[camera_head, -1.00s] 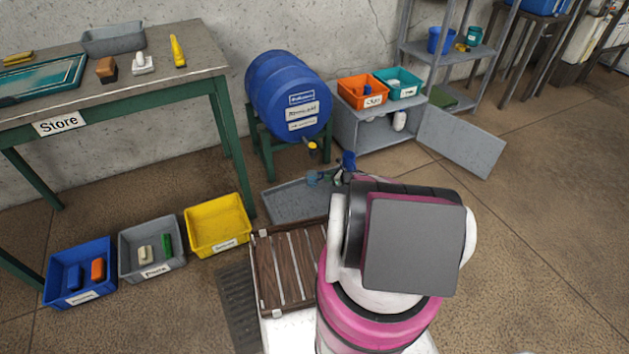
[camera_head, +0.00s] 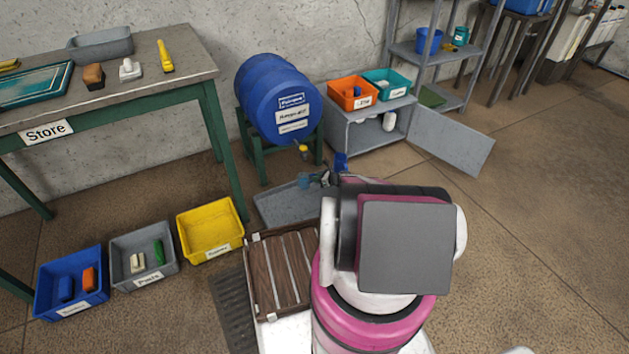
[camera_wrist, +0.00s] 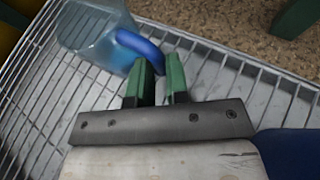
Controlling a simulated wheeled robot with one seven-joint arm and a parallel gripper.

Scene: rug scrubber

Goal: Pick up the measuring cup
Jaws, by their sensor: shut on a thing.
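The measuring cup (camera_wrist: 95,35) is a clear bluish jug with a blue handle, at the upper left of the wrist view, over a wire grate. My gripper (camera_wrist: 160,65) has green fingers, shut on the blue handle with a small gap between the fingers. In the head view the cup (camera_head: 314,180) is small, at the grey tray (camera_head: 280,210) below the barrel's tap. My arm hides part of the tray and most of the gripper there. I cannot tell whether the cup is touching the grate.
A blue barrel (camera_head: 275,100) on a green stand is behind the tray. A slatted wooden crate (camera_head: 262,275) is close on the left of my arm. Yellow (camera_head: 210,230), grey (camera_head: 120,245) and blue (camera_head: 45,275) bins stand farther left. An open cabinet door (camera_head: 450,140) juts out right.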

